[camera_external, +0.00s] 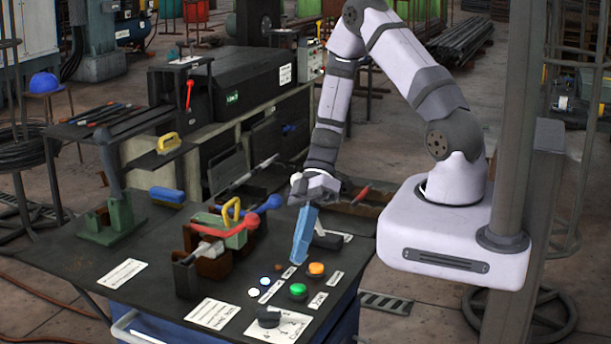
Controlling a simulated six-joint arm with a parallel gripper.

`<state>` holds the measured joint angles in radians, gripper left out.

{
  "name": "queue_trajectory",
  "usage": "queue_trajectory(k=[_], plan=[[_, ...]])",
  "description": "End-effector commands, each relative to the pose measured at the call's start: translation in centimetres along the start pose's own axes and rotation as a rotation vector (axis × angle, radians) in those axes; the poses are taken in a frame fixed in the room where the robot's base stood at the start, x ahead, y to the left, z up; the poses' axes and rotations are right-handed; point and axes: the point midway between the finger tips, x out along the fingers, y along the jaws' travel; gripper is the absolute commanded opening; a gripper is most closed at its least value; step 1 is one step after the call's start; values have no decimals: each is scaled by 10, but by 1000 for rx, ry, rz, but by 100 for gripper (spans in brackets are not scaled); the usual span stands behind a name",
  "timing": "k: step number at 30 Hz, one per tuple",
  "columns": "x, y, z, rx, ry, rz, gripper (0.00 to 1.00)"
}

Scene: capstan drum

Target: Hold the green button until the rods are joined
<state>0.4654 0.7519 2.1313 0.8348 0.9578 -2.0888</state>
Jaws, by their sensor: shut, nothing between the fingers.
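The green button (298,289) sits on the dark bench top, near its front right edge. My gripper (298,259) has blue fingers, is shut and empty, and points down. Its tips are up and behind the green button in the picture, with a visible gap between them. The tips appear just left of the orange button (316,269); their exact height above the bench is hard to tell. A clamp fixture (212,267) with red and blue-knobbed levers stands left of my gripper. A short pale rod (209,248) shows in it; whether two rods meet there is hidden.
A black rotary knob (268,317) and small indicator lamps lie around the buttons. A green vise (112,220) and a blue-backed brush (167,195) are at the left. White labels (122,273) lie flat. The front left of the bench (70,262) is mostly clear.

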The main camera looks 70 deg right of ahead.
Motion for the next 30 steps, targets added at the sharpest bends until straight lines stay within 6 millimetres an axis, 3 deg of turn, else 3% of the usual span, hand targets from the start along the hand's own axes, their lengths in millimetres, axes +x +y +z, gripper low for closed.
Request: queue_trajectory(k=[9, 30], plan=[[25, 19, 18, 0, 0, 0, 0], [28, 20, 20, 0, 0, 0, 0]])
